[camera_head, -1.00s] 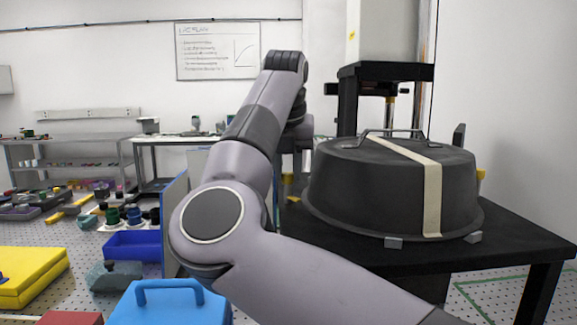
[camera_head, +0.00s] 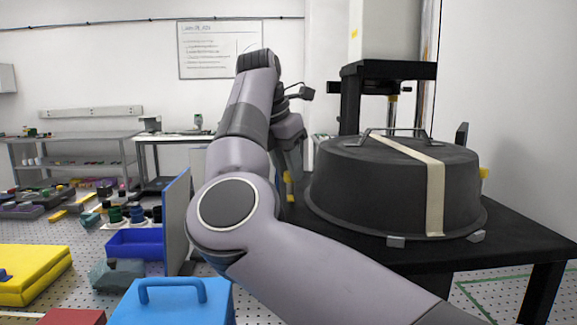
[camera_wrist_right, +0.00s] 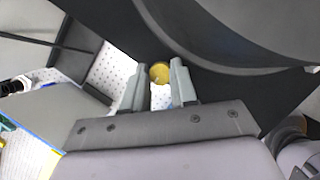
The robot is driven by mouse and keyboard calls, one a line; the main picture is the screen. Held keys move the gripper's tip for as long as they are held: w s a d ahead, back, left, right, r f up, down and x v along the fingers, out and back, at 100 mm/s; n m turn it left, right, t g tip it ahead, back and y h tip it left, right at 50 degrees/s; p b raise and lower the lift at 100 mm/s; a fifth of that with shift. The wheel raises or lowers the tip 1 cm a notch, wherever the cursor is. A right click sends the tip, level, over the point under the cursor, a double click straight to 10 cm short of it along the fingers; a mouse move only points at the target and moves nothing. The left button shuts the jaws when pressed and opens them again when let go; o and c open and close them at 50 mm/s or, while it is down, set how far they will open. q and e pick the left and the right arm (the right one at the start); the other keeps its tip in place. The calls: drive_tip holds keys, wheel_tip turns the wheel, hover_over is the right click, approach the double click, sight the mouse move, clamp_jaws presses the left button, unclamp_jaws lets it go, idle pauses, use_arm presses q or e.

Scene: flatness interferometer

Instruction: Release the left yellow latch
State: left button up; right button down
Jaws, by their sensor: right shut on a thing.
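The black domed cover (camera_head: 385,185) sits on a black table, with a cream strap over it and a handle on top. The left yellow latch (camera_head: 289,188) stands at the table's left edge beside the cover. My right gripper (camera_head: 294,172) comes down on it from above. In the right wrist view, the latch's round yellow end (camera_wrist_right: 160,72) shows between the grey fingertips of my right gripper (camera_wrist_right: 158,82), which is shut on it. The right yellow latch (camera_head: 484,173) shows partly behind the cover's right side. My left gripper is not in view.
The black table (camera_head: 530,237) has bare room at its front right. A black press-like stand (camera_head: 350,110) rises behind the cover. At the left are a blue case (camera_head: 175,305), a blue bin (camera_head: 133,244) and a yellow case (camera_head: 30,275).

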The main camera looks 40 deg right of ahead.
idle(0.5)
drive_tip(key=c, duration=0.9)
unclamp_jaws()
drive_tip(key=shift+c, duration=0.2)
drive_tip(key=shift+r, duration=0.1)
drive_tip(key=v, duration=0.7)
